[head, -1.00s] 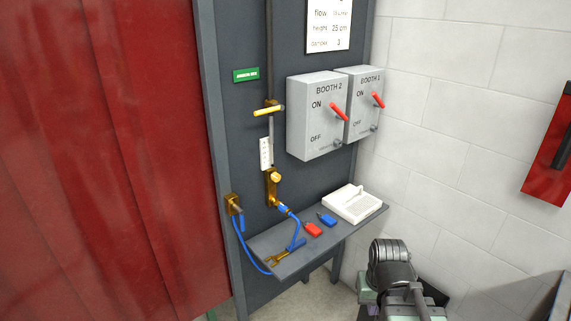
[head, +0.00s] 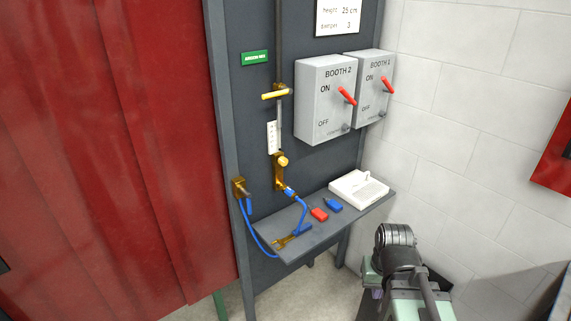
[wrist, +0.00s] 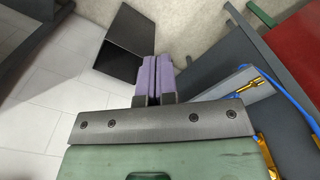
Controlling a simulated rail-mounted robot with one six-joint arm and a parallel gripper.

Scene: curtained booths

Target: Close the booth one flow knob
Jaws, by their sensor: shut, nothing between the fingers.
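A round brass knob (head: 282,161) sits on the gas fitting on the dark panel, below a small white scale (head: 272,137). A yellow lever handle (head: 276,95) crosses the pipe above it. I see no booth label on the knob. My gripper (wrist: 152,78) shows in the wrist view with its purple fingers together and nothing between them. It is well apart from the knob. My arm stands at the lower right in the head view, below the panel and shelf.
A grey shelf (head: 325,231) holds a brass torch (head: 291,238) with blue hose, a red item (head: 319,214), a blue item (head: 331,204) and a white device (head: 357,187). Two switch boxes, BOOTH 2 (head: 325,101) and BOOTH 1 (head: 374,90), have red levers up at ON. A red curtain (head: 110,150) hangs left.

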